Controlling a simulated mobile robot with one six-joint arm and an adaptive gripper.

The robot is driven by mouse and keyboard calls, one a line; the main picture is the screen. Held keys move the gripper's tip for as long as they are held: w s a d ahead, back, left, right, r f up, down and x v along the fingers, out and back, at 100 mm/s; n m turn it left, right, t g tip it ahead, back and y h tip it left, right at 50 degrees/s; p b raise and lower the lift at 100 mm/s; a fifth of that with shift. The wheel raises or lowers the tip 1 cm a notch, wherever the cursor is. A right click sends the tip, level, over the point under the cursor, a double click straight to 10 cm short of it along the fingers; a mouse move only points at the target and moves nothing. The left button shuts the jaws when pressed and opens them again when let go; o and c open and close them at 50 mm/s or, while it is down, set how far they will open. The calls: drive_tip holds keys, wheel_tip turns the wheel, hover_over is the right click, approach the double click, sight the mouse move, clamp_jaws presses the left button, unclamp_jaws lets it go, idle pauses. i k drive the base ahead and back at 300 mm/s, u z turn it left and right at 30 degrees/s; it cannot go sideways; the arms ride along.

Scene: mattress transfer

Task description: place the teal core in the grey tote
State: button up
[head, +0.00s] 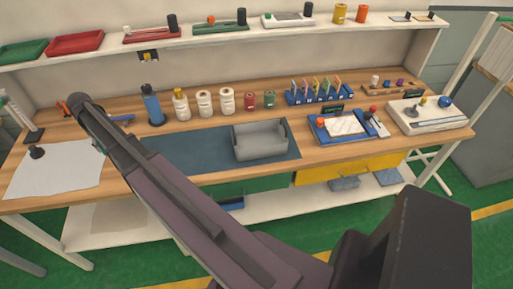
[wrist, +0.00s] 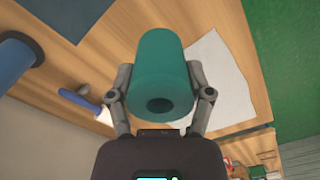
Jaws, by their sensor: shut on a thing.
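The teal core (wrist: 155,70) is a thick hollow cylinder with a dark hole in its end. In the wrist view my gripper (wrist: 160,92) is shut on it, with one finger on each side. In the head view my arm hides the gripper and the core. The grey tote (head: 260,142) is an open-topped box on the dark mat, right of my arm. It looks empty. The gripper is well to the left of the tote, over the left part of the bench.
The dark blue mat (head: 195,152) lies under the tote. A white sheet (head: 55,170) lies at the left. A blue tray (head: 342,126) stands right of the tote.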

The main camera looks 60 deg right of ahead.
sight(259, 144)
drive_tip(key=u, duration=0.1)
drive_tip(key=k, duration=1.75)
drive_tip(key=z, duration=1.1)
drive_tip(key=i, duration=0.9)
drive_tip(key=z, duration=0.05)
